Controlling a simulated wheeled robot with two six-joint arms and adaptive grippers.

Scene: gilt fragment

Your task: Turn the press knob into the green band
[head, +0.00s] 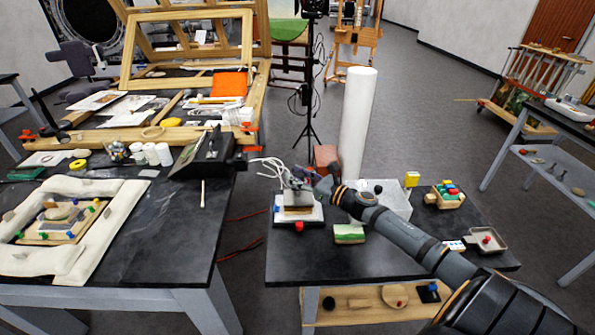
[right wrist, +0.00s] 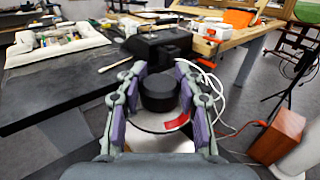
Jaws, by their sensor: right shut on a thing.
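The press knob (right wrist: 158,94) is a black round cap in the middle of the right wrist view. It stands over a round white dial (right wrist: 150,122) with a red patch at its near right edge. The green band does not show there; fingers and knob cover part of the dial. My right gripper (right wrist: 160,95) has its purple-padded fingers on either side of the knob, shut on it. In the head view my right gripper (head: 308,182) is above the small white press (head: 312,213) on the right-hand table, and the knob is hidden there. My left gripper is not in view.
White cables (head: 268,165) loop just left of the gripper. A green and white block (head: 349,234), a grey box (head: 395,200) and a tray of coloured pieces (head: 446,197) share the dark table. A tall white roll (head: 357,125) stands behind. A gap separates the two tables.

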